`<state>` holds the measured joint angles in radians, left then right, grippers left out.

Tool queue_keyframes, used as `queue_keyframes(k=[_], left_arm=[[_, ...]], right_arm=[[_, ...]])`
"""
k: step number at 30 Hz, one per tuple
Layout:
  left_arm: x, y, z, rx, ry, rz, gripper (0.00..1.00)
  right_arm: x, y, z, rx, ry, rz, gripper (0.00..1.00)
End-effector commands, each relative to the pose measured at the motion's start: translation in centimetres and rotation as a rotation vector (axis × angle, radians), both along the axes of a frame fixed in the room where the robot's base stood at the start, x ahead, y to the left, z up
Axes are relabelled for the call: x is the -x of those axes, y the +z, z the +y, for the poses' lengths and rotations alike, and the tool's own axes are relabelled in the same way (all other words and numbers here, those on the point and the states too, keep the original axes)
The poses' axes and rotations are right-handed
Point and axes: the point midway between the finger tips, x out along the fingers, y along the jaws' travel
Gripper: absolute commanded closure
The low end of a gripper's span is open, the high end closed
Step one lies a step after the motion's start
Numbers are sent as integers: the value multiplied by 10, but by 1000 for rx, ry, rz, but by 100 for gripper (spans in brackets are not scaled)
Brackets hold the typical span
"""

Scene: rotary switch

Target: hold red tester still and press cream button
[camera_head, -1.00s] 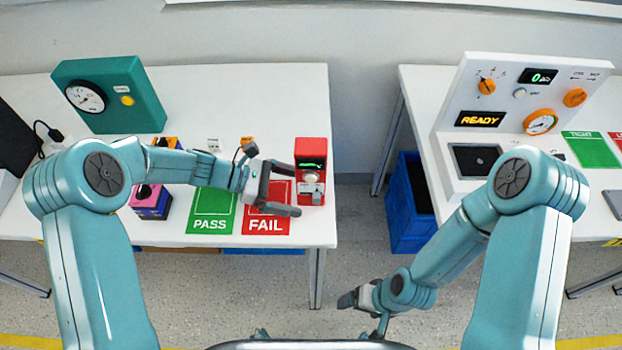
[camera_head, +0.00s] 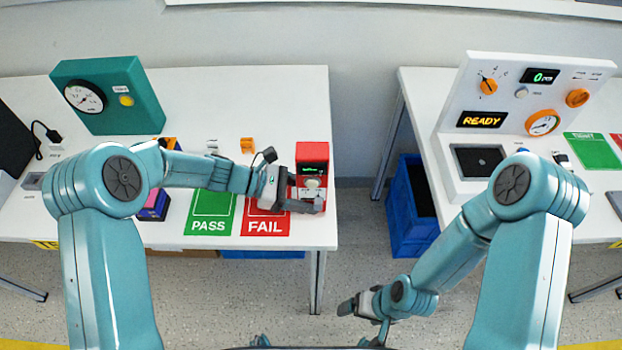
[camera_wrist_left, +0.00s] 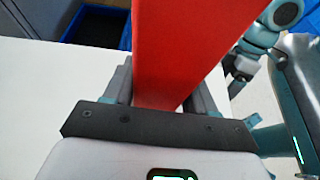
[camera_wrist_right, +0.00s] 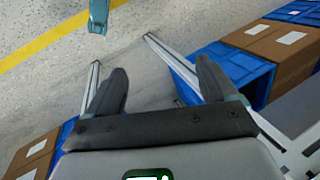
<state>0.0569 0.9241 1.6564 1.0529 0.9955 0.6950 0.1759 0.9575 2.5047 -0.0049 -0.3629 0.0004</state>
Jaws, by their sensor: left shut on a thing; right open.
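The red tester (camera_head: 313,151) stands upright at the right edge of the left table, with a small green-lit display on its face. A pale round part (camera_head: 313,183), probably the cream button, shows below the display, partly crowded by my gripper. My left gripper (camera_head: 307,192) reaches in from the left and is shut on the tester's body. In the left wrist view the red body (camera_wrist_left: 178,50) fills the space between both fingers. My right gripper (camera_head: 350,303) is open and empty, low over the floor between the tables; its spread fingers show in the right wrist view (camera_wrist_right: 162,78).
Green PASS (camera_head: 211,212) and red FAIL (camera_head: 265,228) mats lie left of the tester. A teal gauge box (camera_head: 110,95) stands at the back left. A white panel (camera_head: 515,85) stands on the right table. A blue bin (camera_head: 408,220) sits on the floor in the gap.

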Motion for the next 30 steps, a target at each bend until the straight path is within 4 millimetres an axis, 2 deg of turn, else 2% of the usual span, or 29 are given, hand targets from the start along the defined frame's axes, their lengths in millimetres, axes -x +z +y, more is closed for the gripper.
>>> queue_keyframes(k=[5, 8, 13, 30], left_arm=[[0, 0, 0, 0, 0, 0, 76], [0, 0, 0, 0, 0, -1, 76], [0, 0, 0, 0, 0, -1, 76], [0, 0, 0, 0, 1, 0, 76]], right_arm=[[0, 0, 0, 0, 0, 0, 14], [0, 0, 0, 0, 0, 0, 44], [0, 0, 0, 0, 0, 0, 99], [0, 0, 0, 0, 0, 0, 100]])
